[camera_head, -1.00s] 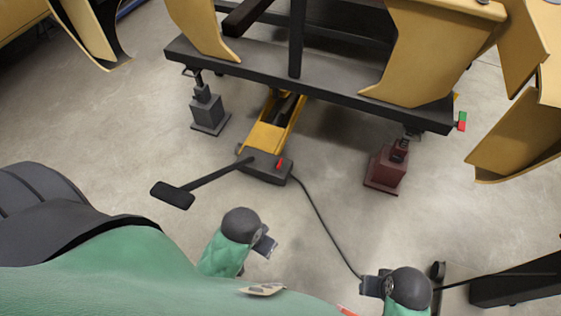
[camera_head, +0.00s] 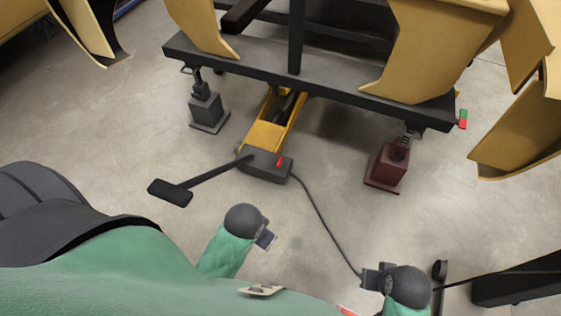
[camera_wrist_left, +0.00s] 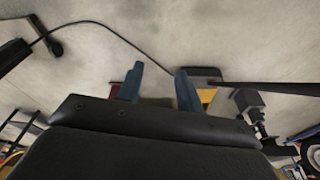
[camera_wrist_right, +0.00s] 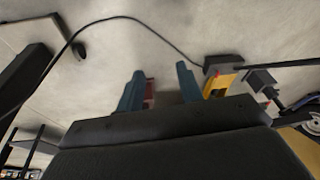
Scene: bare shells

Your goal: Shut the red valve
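The red valve (camera_head: 280,161) is a small red lever on top of the dark grey block (camera_head: 257,164) at the near end of the yellow jack (camera_head: 275,122), in the middle of the head view. The grey block also shows in the right wrist view (camera_wrist_right: 222,64). My left gripper (camera_head: 266,240) is below the block in the head view, clear of it; its two fingers are apart and empty in the left wrist view (camera_wrist_left: 160,82). My right gripper (camera_head: 371,278) is farther right and lower, with its fingers apart and empty in the right wrist view (camera_wrist_right: 160,80).
A black-padded pedal or handle (camera_head: 170,192) juts left from the block. A dark hose (camera_head: 318,215) runs from the block toward my right gripper. A grey stand (camera_head: 208,110) and a dark red stand (camera_head: 386,168) flank the jack under a dark beam (camera_head: 330,92). Bare floor lies between.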

